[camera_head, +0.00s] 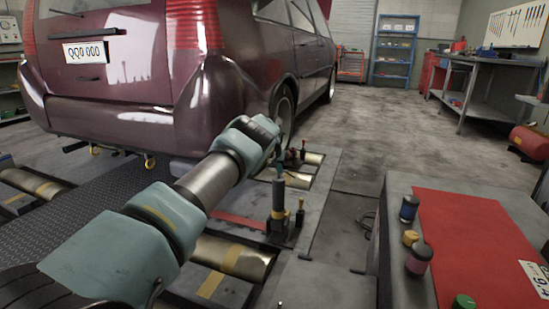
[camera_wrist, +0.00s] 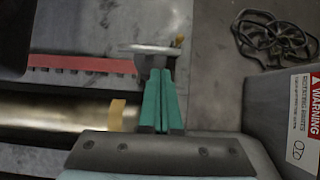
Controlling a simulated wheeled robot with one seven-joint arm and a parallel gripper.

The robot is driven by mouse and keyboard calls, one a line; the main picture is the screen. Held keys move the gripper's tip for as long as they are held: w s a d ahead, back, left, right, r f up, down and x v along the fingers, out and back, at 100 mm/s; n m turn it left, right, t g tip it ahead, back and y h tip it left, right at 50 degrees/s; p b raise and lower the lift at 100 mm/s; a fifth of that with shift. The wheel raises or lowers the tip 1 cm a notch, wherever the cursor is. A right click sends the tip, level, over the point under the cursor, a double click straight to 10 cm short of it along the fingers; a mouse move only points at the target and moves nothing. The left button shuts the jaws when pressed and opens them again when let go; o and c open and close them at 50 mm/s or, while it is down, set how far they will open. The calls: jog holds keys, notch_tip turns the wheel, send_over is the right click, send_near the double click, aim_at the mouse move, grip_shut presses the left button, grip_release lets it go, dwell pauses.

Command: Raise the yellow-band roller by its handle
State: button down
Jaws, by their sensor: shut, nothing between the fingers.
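The yellow-band roller (camera_head: 232,257) is a metal cylinder in the floor frame, partly hidden by my arm. It also shows at the left of the wrist view (camera_wrist: 60,110), with its yellow band near my gripper. My gripper (camera_head: 279,170) points down above the lever unit. Its teal fingers (camera_wrist: 160,85) are shut together and empty. Whether the tips touch the unit I cannot tell.
A maroon van (camera_head: 130,75) stands behind the rollers, close to my arm. A farther roller with a red-knobbed lever (camera_head: 303,150) lies beyond. A grey cabinet with a red mat (camera_head: 470,250) stands at right. Dark coiled cable (camera_wrist: 270,38) lies on the floor.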

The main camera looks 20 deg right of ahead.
jog(key=p+v, duration=0.2)
jog(key=v, duration=0.8)
jog(key=shift+s+a, duration=0.2)
jog(key=shift+s, duration=0.2)
jog(key=shift+a, duration=0.15)
